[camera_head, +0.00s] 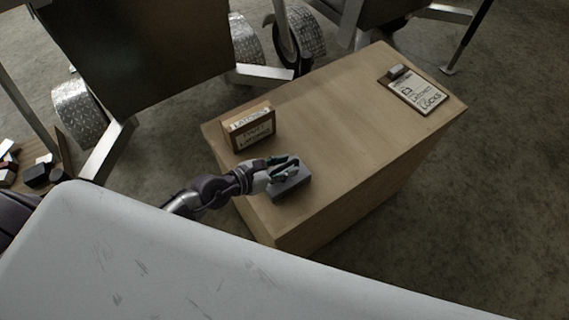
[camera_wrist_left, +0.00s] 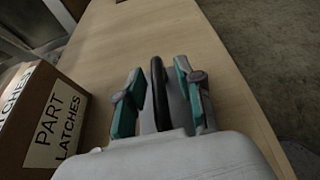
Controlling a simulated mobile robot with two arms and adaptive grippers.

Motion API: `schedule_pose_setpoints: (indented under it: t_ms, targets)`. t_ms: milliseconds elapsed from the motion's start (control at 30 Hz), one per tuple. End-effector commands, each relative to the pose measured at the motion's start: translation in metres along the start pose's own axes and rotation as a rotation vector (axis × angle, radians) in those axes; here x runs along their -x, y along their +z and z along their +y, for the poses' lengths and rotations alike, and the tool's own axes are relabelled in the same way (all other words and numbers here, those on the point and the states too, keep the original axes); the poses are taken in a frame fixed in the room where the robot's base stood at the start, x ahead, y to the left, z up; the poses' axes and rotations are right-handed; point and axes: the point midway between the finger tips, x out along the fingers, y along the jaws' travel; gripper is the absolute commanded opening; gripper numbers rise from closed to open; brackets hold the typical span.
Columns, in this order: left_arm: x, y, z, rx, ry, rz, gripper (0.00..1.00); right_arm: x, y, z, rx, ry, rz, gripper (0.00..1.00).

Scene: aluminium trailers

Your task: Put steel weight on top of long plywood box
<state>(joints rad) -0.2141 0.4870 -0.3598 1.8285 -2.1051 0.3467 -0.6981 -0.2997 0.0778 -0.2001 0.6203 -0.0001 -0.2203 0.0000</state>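The steel weight (camera_head: 292,186) is a grey block lying on top of the long plywood box (camera_head: 335,118), near the box's near left end. My left gripper (camera_head: 284,163) is over the weight. In the left wrist view the left gripper (camera_wrist_left: 158,97) is open, with its two teal-padded fingers on either side of the weight's dark handle (camera_wrist_left: 158,80). Small gaps show between the handle and both fingers. The weight's grey body (camera_wrist_left: 175,75) lies under the fingers and is partly hidden by them. My right gripper is in neither view.
A small carton labelled for latches (camera_head: 250,127) stands on the box left of the weight; it also shows in the left wrist view (camera_wrist_left: 40,115). The box top between is clear. Trailers with wheels (camera_head: 302,32) stand behind.

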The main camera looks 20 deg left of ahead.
Motion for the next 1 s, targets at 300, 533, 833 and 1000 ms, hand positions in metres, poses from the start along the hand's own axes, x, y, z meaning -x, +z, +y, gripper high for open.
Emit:
schedule_pose_setpoints:
  t_ms: [300,533,833,1000]
  targets:
    - [0.003,0.0,0.0,0.0,0.0,0.0,0.39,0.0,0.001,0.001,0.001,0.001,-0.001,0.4]
    - [0.036,-0.002,0.0,-0.001,-0.001,0.003,0.39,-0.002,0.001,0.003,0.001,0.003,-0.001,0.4]
    - [0.098,-0.003,-0.001,-0.001,-0.002,0.005,0.39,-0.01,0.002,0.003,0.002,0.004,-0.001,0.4]
    - [0.116,-0.001,0.0,-0.001,0.0,0.001,0.39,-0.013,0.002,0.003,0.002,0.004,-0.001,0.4]
